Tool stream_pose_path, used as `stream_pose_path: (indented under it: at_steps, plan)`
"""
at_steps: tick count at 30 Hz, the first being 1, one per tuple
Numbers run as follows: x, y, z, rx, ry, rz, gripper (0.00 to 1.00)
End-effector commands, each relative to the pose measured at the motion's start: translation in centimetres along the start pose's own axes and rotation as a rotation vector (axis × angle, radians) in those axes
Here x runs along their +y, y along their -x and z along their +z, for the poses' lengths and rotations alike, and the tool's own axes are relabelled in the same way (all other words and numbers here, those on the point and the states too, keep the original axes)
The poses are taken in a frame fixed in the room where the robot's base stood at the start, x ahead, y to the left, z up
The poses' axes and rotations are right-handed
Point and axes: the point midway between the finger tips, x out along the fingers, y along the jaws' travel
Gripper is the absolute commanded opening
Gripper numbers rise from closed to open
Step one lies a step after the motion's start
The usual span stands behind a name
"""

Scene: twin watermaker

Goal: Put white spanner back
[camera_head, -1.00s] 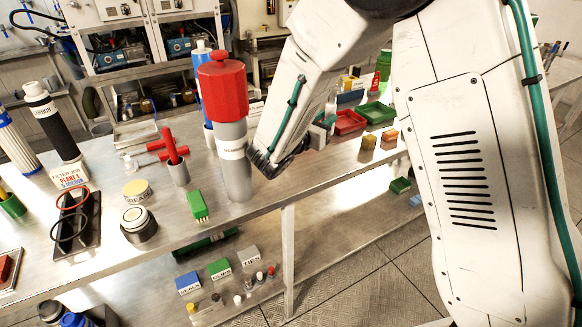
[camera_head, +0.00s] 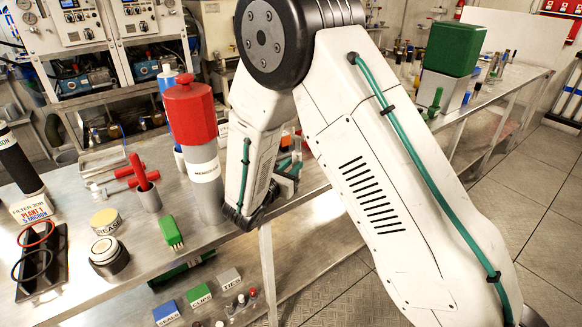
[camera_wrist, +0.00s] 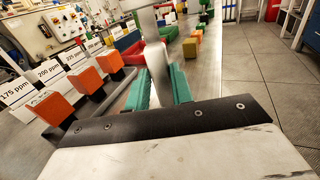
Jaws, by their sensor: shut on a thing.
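My gripper (camera_wrist: 158,98) has teal fingers and is shut on a pale, upright piece, which looks like the white spanner (camera_wrist: 157,68). The piece rises between the fingers in the wrist view, and its lower end is hidden by the gripper. In the head view my gripper (camera_head: 290,172) is over the bench's front part, right of the tall grey cylinder with a red cap (camera_head: 190,112). The arm hides most of it there, and the spanner cannot be made out. The spanner's own place cannot be told from these frames.
Orange blocks (camera_wrist: 88,80) stand in a row by ppm cards (camera_wrist: 50,72) in the wrist view. A cup with a red handle (camera_head: 148,197), a green brush (camera_head: 167,232) and a grease tin (camera_head: 105,219) stand on the bench. Floor (camera_head: 535,215) is clear at right.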

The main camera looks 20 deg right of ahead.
Motion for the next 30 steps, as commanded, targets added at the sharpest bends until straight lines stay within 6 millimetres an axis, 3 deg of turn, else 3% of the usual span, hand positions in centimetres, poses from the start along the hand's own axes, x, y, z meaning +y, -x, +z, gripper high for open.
stream_pose_path:
  at_steps: [3,4,6,17,30]
  plan:
    - [0.0,0.0,-0.3,0.000,0.001,0.000,0.00]
    - [0.0,0.0,-0.3,0.000,0.000,0.000,0.31]
    - [0.0,0.0,-0.3,0.000,0.000,0.000,0.45]
    - [0.0,0.3,0.1,0.000,0.000,0.001,0.45]
    - [0.1,8.9,0.0,0.000,0.000,0.004,0.45]
